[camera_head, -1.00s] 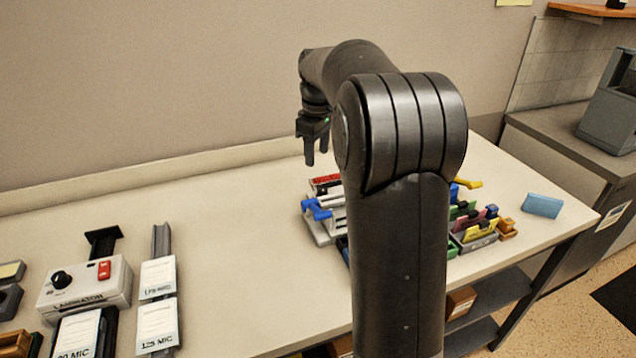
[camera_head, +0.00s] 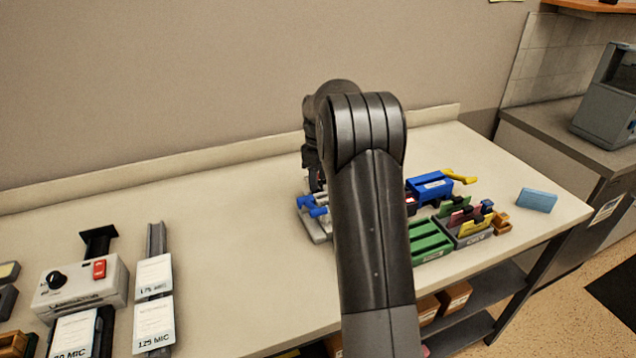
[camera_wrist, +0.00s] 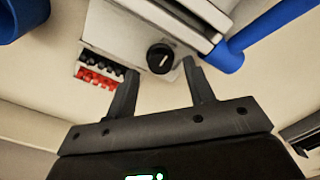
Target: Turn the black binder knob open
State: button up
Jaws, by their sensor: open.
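In the wrist view the black knob (camera_wrist: 160,58) is round with a pale pointer line and sits on the light grey body of the binder (camera_wrist: 118,35). My gripper (camera_wrist: 159,68) is open, with its two fingertips on either side of the knob in the picture. I cannot tell whether they touch it. In the head view the binder, with blue handle parts (camera_head: 314,208), stands at the back of the desk and is partly hidden by my arm. My gripper and the knob are mostly hidden there.
A blue box (camera_head: 430,188), a green tray (camera_head: 428,240) and a card holder (camera_head: 470,230) stand right of my arm. A laminator (camera_head: 80,285) with its own black knob is at left. The desk middle is clear.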

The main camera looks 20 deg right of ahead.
jog(key=shift+f, duration=1.05)
jog(key=c, duration=1)
